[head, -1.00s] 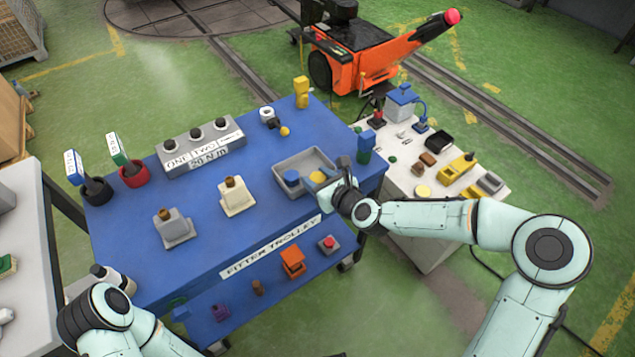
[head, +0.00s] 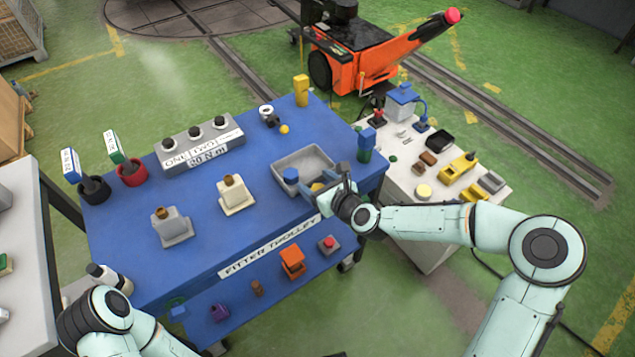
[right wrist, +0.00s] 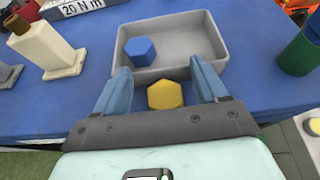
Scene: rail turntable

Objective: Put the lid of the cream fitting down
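The cream fitting (head: 237,199) stands upright on the blue trolley top, with a brown piece (head: 234,181) on top. In the right wrist view it shows at upper left (right wrist: 48,48). A yellow hexagonal cap (right wrist: 165,95) is at the near side of the grey tray, between my right fingers. A gap shows on each side of it. I cannot tell for sure which piece is the lid. My right gripper (head: 325,180) is open, low at the tray's near right corner; it also shows in the wrist view (right wrist: 163,80). My left gripper is out of view.
The grey tray (right wrist: 205,42) holds a blue hexagonal cap (right wrist: 140,51). A grey fitting (head: 172,227) stands left of the cream one. A green cylinder with a blue top (head: 366,143) stands right of the tray. The blue trolley top (head: 130,255) is clear at front left.

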